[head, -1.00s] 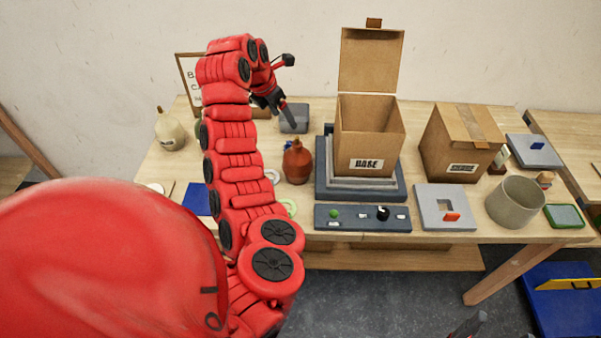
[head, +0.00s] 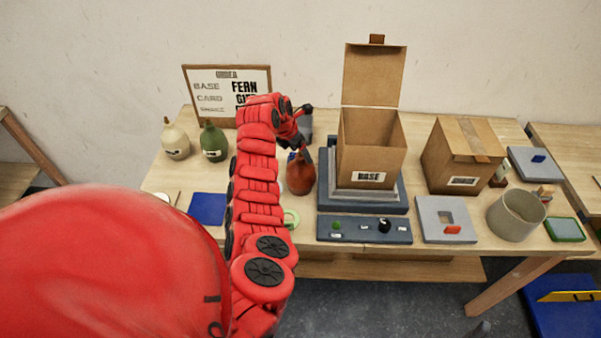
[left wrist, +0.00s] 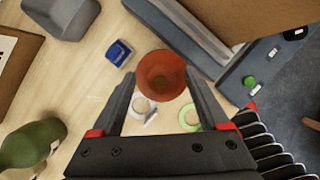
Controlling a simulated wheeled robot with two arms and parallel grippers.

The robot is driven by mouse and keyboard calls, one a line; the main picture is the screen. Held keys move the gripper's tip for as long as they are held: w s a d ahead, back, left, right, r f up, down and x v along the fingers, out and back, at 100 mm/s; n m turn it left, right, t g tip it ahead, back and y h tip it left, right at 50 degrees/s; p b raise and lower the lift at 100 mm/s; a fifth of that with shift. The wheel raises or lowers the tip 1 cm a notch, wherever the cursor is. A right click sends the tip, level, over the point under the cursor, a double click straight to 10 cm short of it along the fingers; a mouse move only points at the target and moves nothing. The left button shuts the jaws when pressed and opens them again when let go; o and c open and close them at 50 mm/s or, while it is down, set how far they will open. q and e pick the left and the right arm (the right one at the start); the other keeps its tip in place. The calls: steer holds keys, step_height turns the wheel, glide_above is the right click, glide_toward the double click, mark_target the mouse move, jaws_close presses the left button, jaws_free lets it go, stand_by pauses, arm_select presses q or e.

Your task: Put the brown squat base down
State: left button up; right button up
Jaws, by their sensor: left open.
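The brown squat base (head: 300,174) is a reddish-brown, rounded body with a narrow neck. It stands upright on the wooden table, just left of the open carton. My left gripper (head: 304,146) is right above and behind it, fingers pointing down. In the left wrist view the brown base (left wrist: 161,76) shows between the tips of the open left gripper (left wrist: 163,82). I cannot tell whether the fingers touch it.
An open carton (head: 370,150) marked BASE stands on a grey platform close right of the base. A control panel (head: 345,229) lies in front. Cream (head: 175,142) and green (head: 213,144) bases stand left, by an order board (head: 200,90). A blue mat (head: 207,208) lies front left.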

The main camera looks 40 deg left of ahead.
arm_select(q)
steer(key=shift+w+f, duration=0.15)
steer(key=shift+f, duration=0.25)
jaws_close()
steer(key=shift+r, duration=0.1)
stand_by(1.0)
